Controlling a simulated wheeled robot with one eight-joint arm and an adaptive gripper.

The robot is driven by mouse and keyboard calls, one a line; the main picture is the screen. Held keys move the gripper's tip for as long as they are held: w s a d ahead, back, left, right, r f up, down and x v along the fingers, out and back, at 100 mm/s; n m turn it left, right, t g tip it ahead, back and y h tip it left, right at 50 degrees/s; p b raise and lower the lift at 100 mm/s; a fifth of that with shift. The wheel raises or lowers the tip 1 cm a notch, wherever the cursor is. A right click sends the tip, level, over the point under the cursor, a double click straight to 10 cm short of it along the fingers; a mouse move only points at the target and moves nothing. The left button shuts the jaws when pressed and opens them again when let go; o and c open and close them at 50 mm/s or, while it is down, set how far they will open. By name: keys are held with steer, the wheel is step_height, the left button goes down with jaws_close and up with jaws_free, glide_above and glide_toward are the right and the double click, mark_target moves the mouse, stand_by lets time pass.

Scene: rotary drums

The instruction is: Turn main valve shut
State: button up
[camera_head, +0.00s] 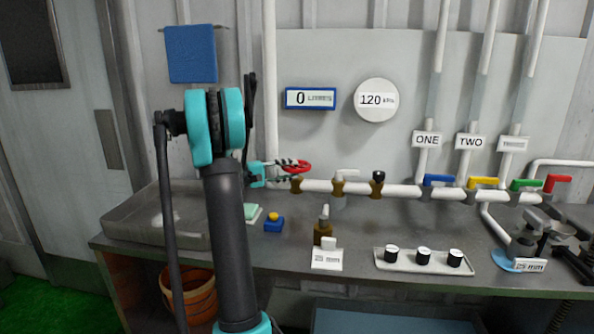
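A red round handle (303,168) sits at the left end of the white horizontal pipe, on a brass fitting (296,186). It looks like the main valve, but no label for it is readable. My gripper (292,170) is at this handle, coming from the left, with its dark fingers apart, one above the other. The fingers overlap the handle's left side in the picture and hide part of it. I cannot tell whether they touch or clamp it. My arm rises in front of the bench and hides part of the wall and bench.
Along the pipe (400,190) are brass fittings and blue (438,180), yellow (483,183), green (525,185) and red (557,184) levers. A display (310,98) reads 0 litres; a round gauge (376,100) reads 120.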

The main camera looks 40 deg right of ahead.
steer(key=v, duration=0.8)
steer(key=shift+a, duration=0.25)
steer(key=shift+w, duration=0.1)
